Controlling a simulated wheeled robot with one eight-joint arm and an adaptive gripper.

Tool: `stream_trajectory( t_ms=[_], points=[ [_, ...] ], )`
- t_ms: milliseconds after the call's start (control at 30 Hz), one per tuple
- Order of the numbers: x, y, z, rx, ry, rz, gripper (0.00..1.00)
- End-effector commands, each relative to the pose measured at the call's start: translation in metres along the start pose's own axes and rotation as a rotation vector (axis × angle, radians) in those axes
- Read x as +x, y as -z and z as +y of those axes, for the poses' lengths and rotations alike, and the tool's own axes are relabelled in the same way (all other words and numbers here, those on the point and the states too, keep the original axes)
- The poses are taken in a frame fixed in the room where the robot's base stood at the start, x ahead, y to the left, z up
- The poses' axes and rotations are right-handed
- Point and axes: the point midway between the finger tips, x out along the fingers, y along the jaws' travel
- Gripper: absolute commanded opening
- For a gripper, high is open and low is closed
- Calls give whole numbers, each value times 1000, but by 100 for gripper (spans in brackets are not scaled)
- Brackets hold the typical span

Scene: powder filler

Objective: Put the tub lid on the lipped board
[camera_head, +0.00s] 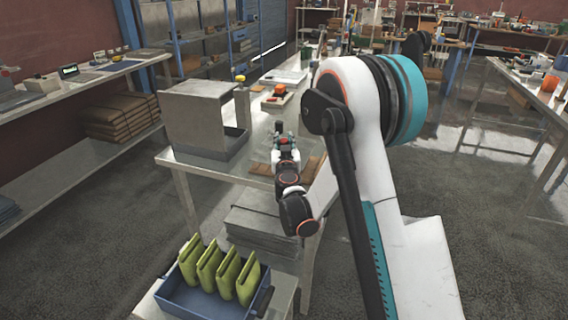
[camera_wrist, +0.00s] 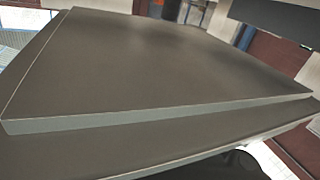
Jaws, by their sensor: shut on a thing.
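My gripper (camera_head: 285,137) is over the steel table, at the end of my extended arm. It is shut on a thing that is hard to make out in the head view. In the wrist view a wide dark grey slab with a stepped edge, which looks like the tub lid (camera_wrist: 150,70), fills most of the picture, tilted and very close. My fingertips are not clear there. A brown board (camera_head: 261,168), perhaps the lipped board, lies on the table under and beside my gripper, partly hidden by it. Its lip cannot be made out.
A grey metal box-shaped machine (camera_head: 196,118) stands on the table left of my gripper. A tray with an orange item (camera_head: 277,97) lies behind. A blue bin (camera_head: 195,299) with several green pouches (camera_head: 228,274) stands in front. Grey slabs (camera_head: 262,222) are stacked below.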

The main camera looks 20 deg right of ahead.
Motion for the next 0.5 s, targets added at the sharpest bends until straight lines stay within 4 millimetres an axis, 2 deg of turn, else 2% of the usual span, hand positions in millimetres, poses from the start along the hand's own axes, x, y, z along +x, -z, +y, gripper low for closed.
stream_trajectory(
  t_ms=[33, 333, 500],
  points=[
    [0, -10, 0, 0, 0, 0, 0],
    [0, -30, 0, 0, 0, 0, 0],
    [0, -56, 0, 0, 0, 0, 0]
  ],
)
